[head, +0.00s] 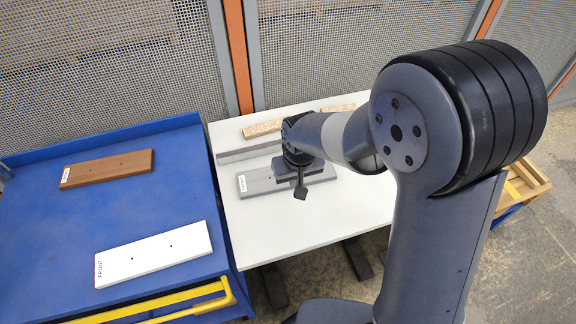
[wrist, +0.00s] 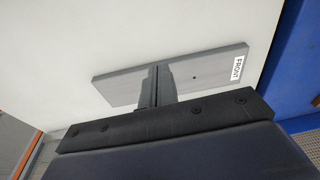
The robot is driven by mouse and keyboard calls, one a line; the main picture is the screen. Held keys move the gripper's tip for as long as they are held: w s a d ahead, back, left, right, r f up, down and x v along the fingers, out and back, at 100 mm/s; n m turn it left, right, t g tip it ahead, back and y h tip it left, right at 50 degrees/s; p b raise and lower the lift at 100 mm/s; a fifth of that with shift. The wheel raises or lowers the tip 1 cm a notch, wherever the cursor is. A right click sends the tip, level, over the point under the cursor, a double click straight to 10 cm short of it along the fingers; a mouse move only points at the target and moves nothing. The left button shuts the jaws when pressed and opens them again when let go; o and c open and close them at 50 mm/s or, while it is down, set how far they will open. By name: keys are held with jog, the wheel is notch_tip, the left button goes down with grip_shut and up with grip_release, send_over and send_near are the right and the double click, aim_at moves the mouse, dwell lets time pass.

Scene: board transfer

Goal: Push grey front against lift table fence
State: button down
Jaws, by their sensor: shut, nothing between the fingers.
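The grey front (head: 256,184) lies flat on the white lift table (head: 300,225), its FRONT label at the left end. A grey bar that looks like the fence (head: 250,153) runs behind it, with a narrow strip of white between them at the left. My gripper (head: 294,168) is over the right part of the front and hides some of it. In the wrist view my gripper (wrist: 160,72) is shut and empty, its tips at the front's long edge or over it; contact cannot be told. The grey front (wrist: 212,68) shows one hole there.
A blue table (head: 185,190) on the left bears a brown front (head: 107,169) and a white front (head: 150,255). Chipboard pieces (head: 262,128) lie behind the fence. A yellow handle (head: 205,298) is at the blue table's near edge. The lift table's near part is clear.

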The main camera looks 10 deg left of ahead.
jog(key=shift+w+a+f+b, duration=0.15)
jog(key=shift+w+f+b, duration=0.1)
jog(key=shift+f+b, duration=0.65)
jog(key=shift+w+a+f+b, duration=0.2)
jog(key=shift+f+b, duration=0.25)
jog(key=shift+f, duration=0.75)
jog(key=shift+w+a+f+b, duration=0.1)
jog(key=shift+w+f+b, duration=0.15)
jog(key=shift+f+b, duration=0.65)
jog(key=shift+w+a+f+p, duration=0.1)
jog(key=shift+w+a+p, duration=0.15)
jog(key=shift+w+a, duration=0.55)
jog(key=shift+w+a+r+p, duration=0.1)
jog(key=shift+w+a+p, duration=0.2)
jog(key=shift+w, duration=0.85)
jog(key=shift+w+a+f+p, duration=0.1)
jog(key=shift+w+a+p, duration=0.05)
jog(key=shift+w+a, duration=0.65)
jog(key=shift+w+d, duration=0.15)
jog(key=shift+s+d+b, duration=0.15)
jog(key=shift+s+d, duration=0.2)
jog(key=shift+s, duration=0.2)
jog(key=shift+s+d+b, duration=0.15)
jog(key=shift+s+d, duration=0.15)
jog(key=shift+s, duration=0.25)
notch_tip(320, 180, up, 7)
jog(key=p, duration=0.5)
jog(key=shift+f, duration=0.15)
